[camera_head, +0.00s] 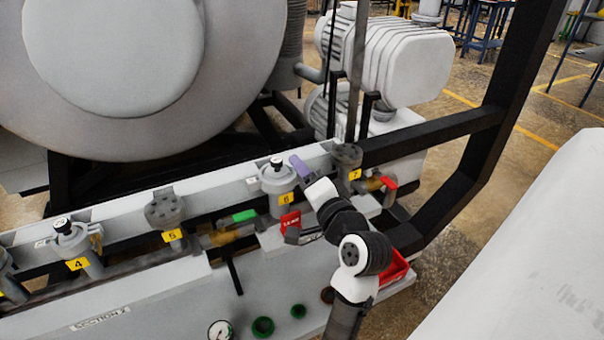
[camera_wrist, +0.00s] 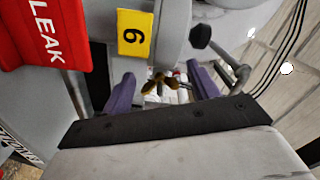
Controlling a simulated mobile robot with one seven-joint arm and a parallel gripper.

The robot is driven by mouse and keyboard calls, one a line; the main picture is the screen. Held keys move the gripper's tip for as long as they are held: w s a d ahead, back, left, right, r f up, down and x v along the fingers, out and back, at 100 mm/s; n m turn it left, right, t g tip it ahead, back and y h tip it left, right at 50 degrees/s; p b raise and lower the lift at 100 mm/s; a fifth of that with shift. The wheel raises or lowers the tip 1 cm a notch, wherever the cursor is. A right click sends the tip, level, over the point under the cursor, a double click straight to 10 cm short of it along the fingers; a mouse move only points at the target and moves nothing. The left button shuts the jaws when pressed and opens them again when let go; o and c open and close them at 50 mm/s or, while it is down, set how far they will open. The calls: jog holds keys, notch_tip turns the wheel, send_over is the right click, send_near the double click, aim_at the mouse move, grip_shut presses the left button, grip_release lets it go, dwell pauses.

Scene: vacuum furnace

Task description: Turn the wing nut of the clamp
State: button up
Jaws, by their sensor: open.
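The brass wing nut (camera_wrist: 158,82) shows in the wrist view, small and partly in shadow, beyond and between my fingertips. A grey port marked with a yellow 6 label (camera_wrist: 134,32) is at the top of that view. In the head view its clamped body (camera_head: 277,178) stands on the rail, but the wing nut is hidden there by my arm. My gripper (camera_wrist: 163,85) has two purple fingers, spread apart with nothing held. In the head view one purple finger (camera_head: 300,166) shows right beside port 6. I cannot tell whether a finger touches the nut.
A red LEAK tag (camera_wrist: 42,30) hangs close to my gripper's left. A dark round knob (camera_wrist: 201,36) on a rod is at right. Port 5 (camera_head: 165,210), a green handle (camera_head: 244,215), a red handle (camera_head: 389,184) and a black frame post (camera_head: 505,80) stand nearby.

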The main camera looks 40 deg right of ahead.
jog(key=b+v, duration=0.2)
jog(key=v, duration=1)
jog(key=shift+a, duration=0.15)
jog(key=shift+s, duration=0.15)
jog(key=shift+c, duration=0.4)
